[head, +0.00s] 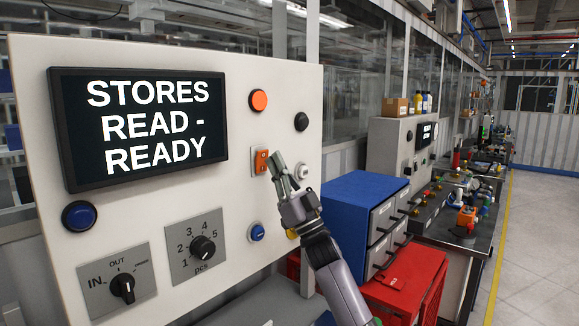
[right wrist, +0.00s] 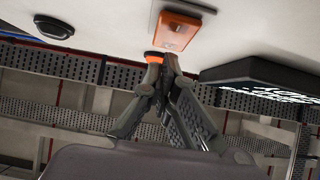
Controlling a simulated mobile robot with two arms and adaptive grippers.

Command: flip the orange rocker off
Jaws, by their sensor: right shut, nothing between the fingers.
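The orange rocker (head: 262,161) is set in a pale plate on the upright light panel (head: 120,230), right of the screen and below a round orange button (head: 259,101). My right gripper (head: 276,165) is shut and empty, its fingertips just right of the rocker in the head view. In the right wrist view the rocker (right wrist: 177,31) shows at the top, just beyond my shut fingertips (right wrist: 160,58). Whether the fingertips touch it, I cannot tell. The round orange button (right wrist: 152,57) shows partly behind the fingertips there. My left gripper is not in view.
A screen (head: 140,126) reads "STORES READ - READY". The panel also carries a black button (head: 301,122), a blue button (head: 79,216), a small blue button (head: 257,232) and two knobs (head: 203,247). A blue drawer cabinet (head: 365,215) and red box (head: 405,285) stand right of it.

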